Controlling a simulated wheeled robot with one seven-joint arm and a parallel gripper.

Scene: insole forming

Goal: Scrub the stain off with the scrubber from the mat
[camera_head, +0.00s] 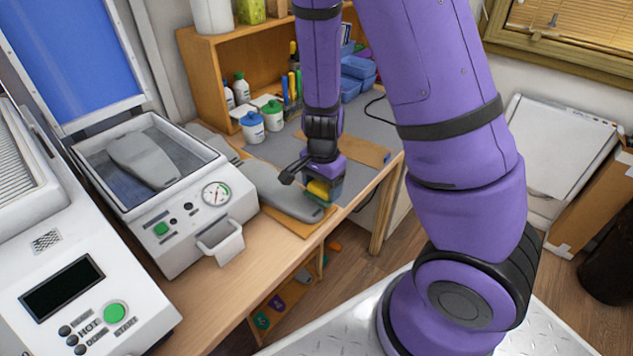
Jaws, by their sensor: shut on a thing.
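My gripper (324,186) is near the right front of the workbench, pointing down. It is shut on a small yellow scrubber (318,190). The scrubber is at the right end of a grey foot-shaped form (275,190), low over it or touching; I cannot tell which. The form lies on a brown board at the bench's front edge. A grey mat (372,133) covers the back of the bench. The stain cannot be made out clearly; my gripper hides part of that area.
A white vacuum press (185,225) with a gauge stands left of the form, another grey form (143,158) in its tray. White pots (253,127), bottles and pens stand behind. Blue bins (357,68) are at the back right. A wooden board (362,150) lies right of my gripper.

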